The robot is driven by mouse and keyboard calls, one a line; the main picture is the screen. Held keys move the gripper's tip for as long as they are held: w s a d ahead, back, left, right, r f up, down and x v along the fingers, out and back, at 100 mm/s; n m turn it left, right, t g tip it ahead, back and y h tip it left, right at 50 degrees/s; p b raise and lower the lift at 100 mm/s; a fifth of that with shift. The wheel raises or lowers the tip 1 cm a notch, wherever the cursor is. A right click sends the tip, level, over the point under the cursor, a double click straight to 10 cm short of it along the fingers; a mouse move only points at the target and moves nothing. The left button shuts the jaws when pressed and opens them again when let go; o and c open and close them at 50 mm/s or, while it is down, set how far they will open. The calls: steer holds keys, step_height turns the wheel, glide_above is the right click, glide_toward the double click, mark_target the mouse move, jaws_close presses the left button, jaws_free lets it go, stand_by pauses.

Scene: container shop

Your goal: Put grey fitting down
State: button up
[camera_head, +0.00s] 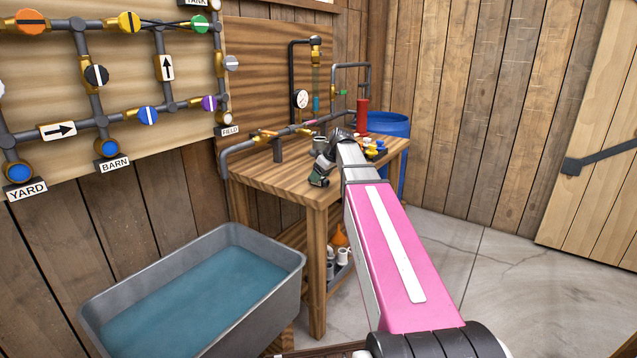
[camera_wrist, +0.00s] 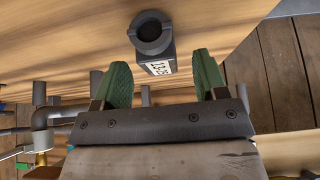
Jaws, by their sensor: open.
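A dark grey fitting (camera_wrist: 152,34) with a round opening and a white printed label on its side shows in the wrist view. It appears to rest on the wooden tabletop (camera_wrist: 215,15). My gripper (camera_wrist: 165,75) has two green fingers spread apart with nothing held between them. The fitting lies just past the fingertips, near the middle of the gap, and looks apart from both. In the head view my gripper (camera_head: 321,171) is over the front part of the workbench (camera_head: 275,178). I cannot clearly make out the labelled fitting there.
A grey tub of water (camera_head: 285,280) stands at the front left of the bench. A pipe assembly (camera_head: 285,135) runs along the bench's back. A valve board (camera_head: 60,90) hangs at left.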

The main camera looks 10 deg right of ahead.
steer(key=shift+x, duration=1.05)
steer(key=c, duration=1.1)
steer(key=shift+r, duration=0.1)
